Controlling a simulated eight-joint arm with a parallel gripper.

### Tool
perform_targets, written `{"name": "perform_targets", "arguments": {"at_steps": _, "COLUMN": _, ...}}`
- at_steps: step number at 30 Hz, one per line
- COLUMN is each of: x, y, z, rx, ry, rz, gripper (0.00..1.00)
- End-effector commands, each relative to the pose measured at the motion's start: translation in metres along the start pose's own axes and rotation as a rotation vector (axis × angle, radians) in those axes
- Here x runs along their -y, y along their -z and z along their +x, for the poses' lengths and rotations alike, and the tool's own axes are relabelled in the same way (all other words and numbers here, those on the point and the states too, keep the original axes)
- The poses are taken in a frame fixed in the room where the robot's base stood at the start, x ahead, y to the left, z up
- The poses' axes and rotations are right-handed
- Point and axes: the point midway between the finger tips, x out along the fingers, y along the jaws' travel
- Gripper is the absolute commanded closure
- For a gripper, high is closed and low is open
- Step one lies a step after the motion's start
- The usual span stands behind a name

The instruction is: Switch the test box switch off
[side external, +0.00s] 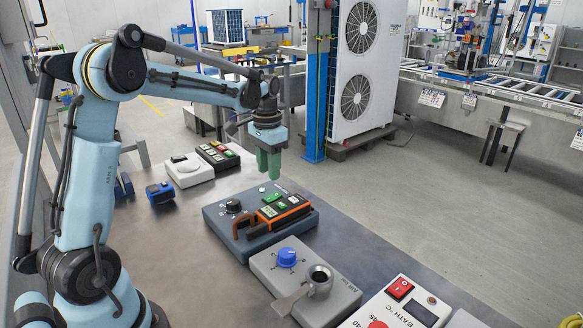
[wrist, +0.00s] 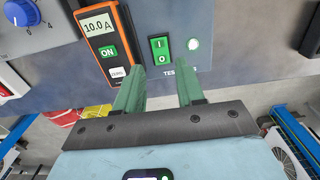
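The test box (side external: 235,240) is a dark blue-grey box in the middle of the bench. Its green rocker switch (wrist: 160,50), marked I and O, is near the top centre of the wrist view; the side view shows it small (side external: 273,197). I cannot tell which half is pressed in. A pale round lamp (wrist: 193,44) sits beside it. My gripper (wrist: 161,74) has two green fingers with a gap between them and nothing held. The fingers partly cover the box label. In the side view my gripper (side external: 269,178) hangs just above the box's far edge, near the switch.
An orange meter (wrist: 103,46) reading 10.0 A, with a green ON mark, lies on the box next to the switch. A knob (side external: 233,206) is also on the box. A grey box with a blue knob (side external: 287,256) and a bath controller (side external: 400,290) stand nearer the camera.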

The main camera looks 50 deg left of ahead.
Motion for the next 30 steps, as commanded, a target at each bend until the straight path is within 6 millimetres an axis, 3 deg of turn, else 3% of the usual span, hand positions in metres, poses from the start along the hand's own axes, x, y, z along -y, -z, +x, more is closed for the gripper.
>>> {"name": "perform_targets", "arguments": {"at_steps": 6, "x": 0.000, "y": 0.001, "z": 0.038, "rx": -0.001, "ry": 0.000, "rz": 0.000, "gripper": 0.62}}
{"name": "perform_targets", "arguments": {"at_steps": 12, "x": 0.000, "y": 0.000, "z": 0.062, "rx": -0.001, "ry": 0.000, "rz": 0.000, "gripper": 0.62}}
{"name": "perform_targets", "arguments": {"at_steps": 25, "x": 0.000, "y": 0.000, "z": 0.071, "rx": -0.001, "ry": 0.000, "rz": 0.000, "gripper": 0.62}}
{"name": "perform_targets", "arguments": {"at_steps": 26, "x": 0.000, "y": 0.000, "z": 0.071, "rx": -0.001, "ry": 0.000, "rz": 0.000, "gripper": 0.63}}
{"name": "perform_targets", "arguments": {"at_steps": 30, "x": 0.000, "y": 0.000, "z": 0.071, "rx": -0.001, "ry": 0.000, "rz": 0.000, "gripper": 0.85}}
